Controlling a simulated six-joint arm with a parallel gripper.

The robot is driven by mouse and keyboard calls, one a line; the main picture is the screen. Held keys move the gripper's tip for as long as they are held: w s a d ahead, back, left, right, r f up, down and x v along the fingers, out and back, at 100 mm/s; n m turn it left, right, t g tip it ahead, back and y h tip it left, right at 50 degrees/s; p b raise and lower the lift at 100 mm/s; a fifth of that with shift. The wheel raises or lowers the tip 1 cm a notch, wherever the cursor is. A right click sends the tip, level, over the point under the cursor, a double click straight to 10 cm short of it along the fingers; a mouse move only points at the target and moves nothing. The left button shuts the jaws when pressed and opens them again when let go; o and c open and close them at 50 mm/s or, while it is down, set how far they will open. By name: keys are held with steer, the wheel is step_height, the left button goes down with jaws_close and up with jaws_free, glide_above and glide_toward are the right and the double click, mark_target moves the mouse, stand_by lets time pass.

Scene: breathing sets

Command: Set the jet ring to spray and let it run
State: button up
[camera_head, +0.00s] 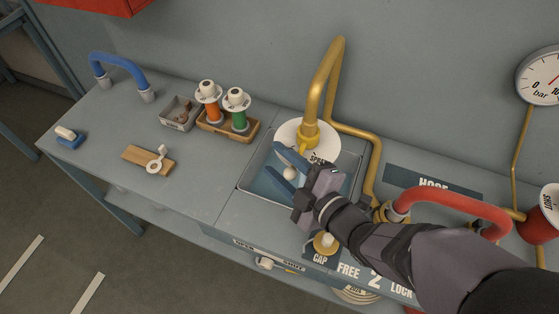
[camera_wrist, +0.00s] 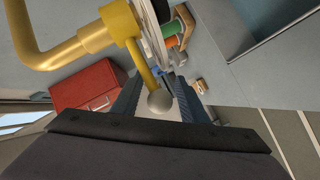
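The gold tap (camera_head: 318,85) bends down over a sink basin (camera_head: 243,183). A white disc (camera_head: 293,128) around its gold jet ring (camera_head: 306,133) carries lettering that reads like "SPRAY" on the lower right, partly covered by my gripper. In the wrist view, a gold lever (camera_wrist: 140,65) leads from the ring to a grey ball knob (camera_wrist: 160,101). My gripper (camera_head: 273,158) is open over the basin. Its blue fingers stand on either side of the pale ball (camera_head: 290,173), with gaps visible. No water shows; the basin is partly hidden by my arm.
A front panel has an open/shut lever (camera_head: 265,262). A cap knob (camera_head: 324,243) stands beside my wrist. A red hose (camera_head: 455,197) and gauge (camera_head: 541,78) are at right. Orange and green spools (camera_head: 238,118) stand on a wooden tray at left. The counter's left part has free room.

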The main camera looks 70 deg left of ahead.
mark_target(294, 172)
jaws_close()
steer(key=shift+w+d+f, duration=0.1)
steer(key=shift+d, duration=0.05)
steer(key=shift+w+d+n+g+h+p, duration=0.1)
steer(key=shift+w+d+n+g+h, duration=0.25)
steer(key=shift+n+g, duration=0.35)
steer(key=shift+w+d+n+g+h+p, duration=0.1)
steer(key=shift+w+d+n+g+h, duration=0.25)
steer(key=shift+d+n+g, duration=0.35)
steer(key=shift+w+d+n+g+h+p, duration=0.1)
steer(key=shift+w+d+n+g+h, duration=0.25)
steer(key=shift+g, duration=0.55)
steer(key=shift+w+d+f+n+g+h, duration=0.1)
steer(key=shift+w+d+n+g+h, duration=0.3)
steer(key=shift+n+g+h, duration=0.4)
steer(key=shift+w+d+r+n+g+h, duration=0.1)
steer(key=shift+w+d+n+g+h, duration=0.15)
steer(key=shift+w+n+g+h, duration=0.4)
steer(key=shift+w+d+f+n+g+h, duration=0.1)
steer(key=shift+w+d+n+g+h, duration=0.2)
steer(key=shift+n+g+h, duration=0.7)
steer(key=shift+t, duration=0.25)
steer(key=shift+o, duration=1)
jaws_free()
